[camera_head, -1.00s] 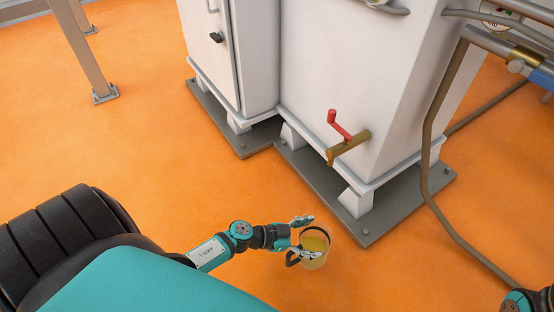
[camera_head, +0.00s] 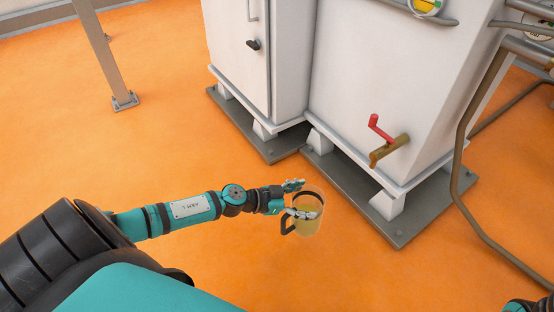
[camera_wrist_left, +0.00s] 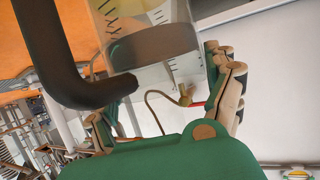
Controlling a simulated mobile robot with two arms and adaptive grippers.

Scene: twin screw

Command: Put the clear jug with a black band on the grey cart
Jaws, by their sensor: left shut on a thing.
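The clear jug with a black band (camera_head: 307,226) has a dark handle and yellowish contents. It is held above the orange floor at the end of my left arm. My left gripper (camera_head: 292,198) is shut on the jug, with its fingers around the jug's side and handle area. In the left wrist view the jug (camera_wrist_left: 150,70) fills the top middle between the fingers, with the dark handle at left. No grey cart shows in these views. Only a small part of my right arm shows at the lower right edge; its gripper is not visible.
A white machine (camera_head: 385,75) on a grey base plate (camera_head: 415,222) stands right of the jug, with a red-handled brass tap (camera_head: 388,150) on its side. A bent pipe (camera_head: 460,170) stands at the right.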

